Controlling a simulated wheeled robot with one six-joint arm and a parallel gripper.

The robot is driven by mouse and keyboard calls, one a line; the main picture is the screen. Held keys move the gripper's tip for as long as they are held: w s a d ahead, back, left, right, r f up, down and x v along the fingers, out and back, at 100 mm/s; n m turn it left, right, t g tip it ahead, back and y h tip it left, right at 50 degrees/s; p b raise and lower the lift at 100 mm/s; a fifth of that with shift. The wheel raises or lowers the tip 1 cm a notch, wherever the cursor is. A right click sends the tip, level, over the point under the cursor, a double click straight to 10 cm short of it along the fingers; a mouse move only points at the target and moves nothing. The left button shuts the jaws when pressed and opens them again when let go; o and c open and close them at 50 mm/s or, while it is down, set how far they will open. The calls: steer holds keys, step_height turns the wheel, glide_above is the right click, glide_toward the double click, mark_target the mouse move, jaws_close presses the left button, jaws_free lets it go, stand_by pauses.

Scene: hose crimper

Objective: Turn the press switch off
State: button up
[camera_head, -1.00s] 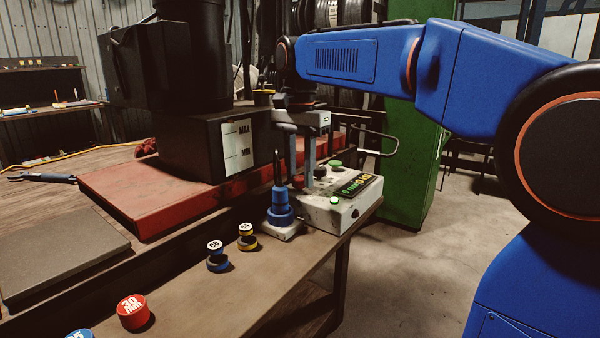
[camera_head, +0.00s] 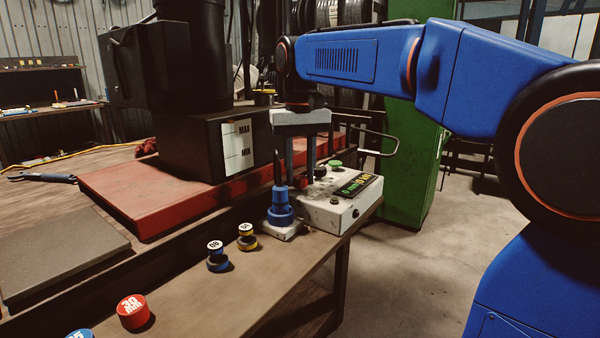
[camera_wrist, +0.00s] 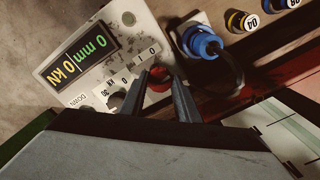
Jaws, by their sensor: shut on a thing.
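The press control box (camera_head: 338,210) is white and stands at the bench's right edge, with a dark display. It also shows in the wrist view (camera_wrist: 82,68), where the display reads 0 mm and 0 kN. My gripper (camera_head: 300,180) points straight down over the left rear part of the box. In the wrist view, my gripper's fingertips (camera_wrist: 160,74) are closed around the small switch beside the 0 and I marks. The fingers hide most of the switch. The round lamp (camera_wrist: 128,18) at the box's corner is dark.
A blue stand (camera_head: 281,212) with a dark upright tool is close left of my gripper. Small labelled dies (camera_head: 133,311) line the bench front. The black press block (camera_head: 200,150) stands behind on a red base.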

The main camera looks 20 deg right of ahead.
mark_target(300, 177)
steer(key=n, duration=0.4)
steer(key=shift+n, duration=1.9)
steer(key=o, duration=1)
steer(key=shift+o, duration=0.2)
step_height(300, 177, up, 18)
steer(key=shift+f, duration=0.25)
